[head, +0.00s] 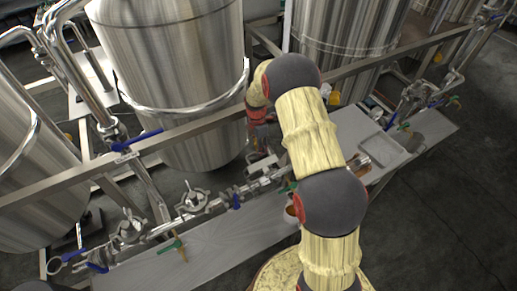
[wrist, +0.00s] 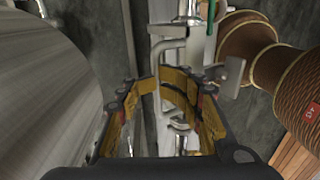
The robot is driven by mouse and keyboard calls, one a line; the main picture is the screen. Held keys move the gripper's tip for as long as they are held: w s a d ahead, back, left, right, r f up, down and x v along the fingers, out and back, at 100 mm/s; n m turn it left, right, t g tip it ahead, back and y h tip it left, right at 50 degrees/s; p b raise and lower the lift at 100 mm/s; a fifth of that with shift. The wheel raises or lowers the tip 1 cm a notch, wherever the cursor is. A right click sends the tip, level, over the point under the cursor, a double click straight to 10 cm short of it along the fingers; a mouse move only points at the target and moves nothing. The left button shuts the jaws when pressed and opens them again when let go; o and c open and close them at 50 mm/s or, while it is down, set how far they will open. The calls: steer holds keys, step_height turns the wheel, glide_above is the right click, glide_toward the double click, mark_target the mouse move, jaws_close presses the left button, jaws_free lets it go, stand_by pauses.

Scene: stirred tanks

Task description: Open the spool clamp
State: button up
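My gripper (wrist: 166,95) is open in the wrist view, its dark fingers with worn yellow pads apart on either side of metal fittings. A bent metal bar (wrist: 168,38) and a flat metal tab (wrist: 232,77) show just beyond the fingertips. Either may belong to the spool clamp, but I cannot tell. Nothing is clearly gripped. In the head view, clamps with wing-like handles (head: 193,200) (head: 129,228) sit on the pipe line at the left. My gripper's tips are hard to make out near the pipe fittings (head: 262,168), partly hidden by my arm.
Large steel tanks (head: 175,75) (head: 345,40) stand behind the pipe line. A steel rail (head: 180,132) crosses in front of them. Blue-handled (head: 137,140) and green-handled (head: 172,246) valves stick out around the pipes. A grey tray (head: 385,152) stands at the right, with clear floor beyond.

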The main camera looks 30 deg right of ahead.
steer(key=shift+a, duration=0.1)
stand_by(0.3)
steer(key=w+r+p, duration=0.1)
steer(key=w+r, duration=0.5)
steer(key=w, duration=0.2)
steer(key=shift+r+p, duration=0.35)
steer(key=shift+p, duration=0.05)
stand_by(0.5)
stand_by(0.3)
steer(key=shift+w+a, duration=0.1)
step_height(320, 180, up, 6)
steer(key=shift+s+r, duration=0.25)
steer(key=shift+s, duration=0.15)
steer(key=shift+s+f, duration=0.1)
steer(key=shift+s, duration=0.05)
stand_by(0.4)
